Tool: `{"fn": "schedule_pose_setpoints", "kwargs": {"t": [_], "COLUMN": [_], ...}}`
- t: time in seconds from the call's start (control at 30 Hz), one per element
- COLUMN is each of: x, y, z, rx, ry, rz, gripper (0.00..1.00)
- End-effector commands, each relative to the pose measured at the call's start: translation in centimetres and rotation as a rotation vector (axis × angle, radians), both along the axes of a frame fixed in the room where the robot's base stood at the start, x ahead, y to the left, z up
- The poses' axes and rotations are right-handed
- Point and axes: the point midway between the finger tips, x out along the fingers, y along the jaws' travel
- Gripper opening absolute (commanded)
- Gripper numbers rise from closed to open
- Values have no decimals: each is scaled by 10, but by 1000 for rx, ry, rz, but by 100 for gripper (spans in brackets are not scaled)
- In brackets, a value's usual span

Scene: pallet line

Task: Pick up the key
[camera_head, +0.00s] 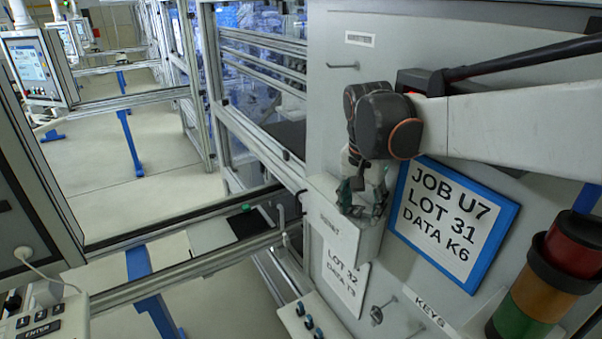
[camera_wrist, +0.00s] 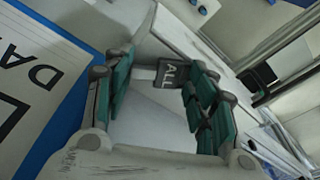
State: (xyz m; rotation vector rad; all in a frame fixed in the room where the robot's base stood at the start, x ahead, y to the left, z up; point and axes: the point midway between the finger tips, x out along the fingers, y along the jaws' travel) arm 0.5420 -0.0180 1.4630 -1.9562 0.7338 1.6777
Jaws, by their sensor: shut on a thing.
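My gripper (camera_head: 365,208) is low against the grey panel, beside the blue-framed sign. In the wrist view its green-padded fingers (camera_wrist: 163,105) stand apart on either side of a pale, box-like thing (camera_wrist: 150,130). It is shut on this, but I cannot tell its full shape. A dark tag with the letters ALL (camera_wrist: 174,76) shows between the fingertips, close to the right finger. A small dark metal piece (camera_head: 377,315), perhaps a key on a hook, is on the panel near the KEYS label (camera_head: 436,315). I cannot clearly make out a key in the gripper.
The blue-framed JOB U7 sign (camera_head: 452,220) is right of my gripper. A LOT 32 sheet (camera_head: 345,275) is below it. A red, amber and green light stack (camera_head: 545,285) stands at lower right. A metal frame rail (camera_head: 190,268) runs to the left, with open floor beyond.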

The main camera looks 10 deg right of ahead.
Motion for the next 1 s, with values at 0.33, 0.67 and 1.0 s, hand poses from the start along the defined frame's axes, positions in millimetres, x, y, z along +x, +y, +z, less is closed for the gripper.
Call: {"fn": "schedule_pose_setpoints", "kwargs": {"t": [0.33,0.67,1.0], "x": [-9,-7,-7], "y": [-3,-3,-1], "z": [-4,-3,10], "rx": [-1,0,-2], "ry": [9,6,4], "rz": [1,0,1], "gripper": [30,76,76]}}
